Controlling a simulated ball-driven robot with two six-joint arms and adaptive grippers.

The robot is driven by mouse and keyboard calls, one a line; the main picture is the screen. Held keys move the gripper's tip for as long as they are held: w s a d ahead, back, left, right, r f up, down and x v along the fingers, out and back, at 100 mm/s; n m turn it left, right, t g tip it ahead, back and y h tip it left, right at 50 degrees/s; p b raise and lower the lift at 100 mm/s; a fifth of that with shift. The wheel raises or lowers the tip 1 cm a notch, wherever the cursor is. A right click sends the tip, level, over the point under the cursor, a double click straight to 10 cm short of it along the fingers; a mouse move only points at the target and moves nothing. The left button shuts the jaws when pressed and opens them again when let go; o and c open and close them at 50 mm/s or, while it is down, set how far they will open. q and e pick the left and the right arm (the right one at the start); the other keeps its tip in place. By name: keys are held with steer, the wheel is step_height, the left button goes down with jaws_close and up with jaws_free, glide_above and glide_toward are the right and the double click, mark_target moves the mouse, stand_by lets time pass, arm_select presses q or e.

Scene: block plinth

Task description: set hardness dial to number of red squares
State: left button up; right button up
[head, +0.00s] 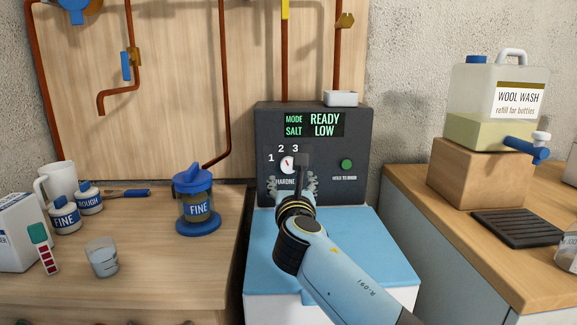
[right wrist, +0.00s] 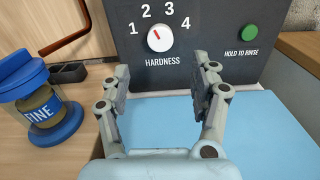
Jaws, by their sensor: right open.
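The hardness dial (right wrist: 159,38) is a white knob with a red mark on the dark panel (right wrist: 225,70), with 1 to 4 printed around it. In the right wrist view the mark points up-left, roughly between 1 and 2. A test strip (head: 45,258) with a green top and several red squares stands at the far left, too small to count surely. My right gripper (right wrist: 164,85) is open and empty, in front of and below the dial, apart from it. My left gripper is not in view.
A green rinse button (right wrist: 249,33) is right of the dial. The blue lid (head: 345,240) lies below the panel. A FINE jar (head: 197,205), a glass (head: 102,258) and bottles (head: 65,215) stand on the left counter.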

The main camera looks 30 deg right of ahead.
mark_target(289, 166)
steer(key=x, duration=0.5)
steer(key=shift+w+b, duration=0.1)
steer(key=shift+b, duration=0.3)
steer(key=x, duration=0.3)
steer(key=shift+w+d+b, duration=0.25)
steer(key=shift+d+b, duration=0.05)
steer(key=shift+b, duration=0.05)
steer(key=shift+w+d+r, duration=0.1)
steer(key=shift+w+d, duration=0.1)
steer(key=shift+w, duration=0.15)
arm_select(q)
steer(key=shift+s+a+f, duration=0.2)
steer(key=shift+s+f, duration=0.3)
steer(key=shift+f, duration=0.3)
arm_select(e)
steer(key=shift+c, duration=0.4)
steer(key=c, duration=1.1)
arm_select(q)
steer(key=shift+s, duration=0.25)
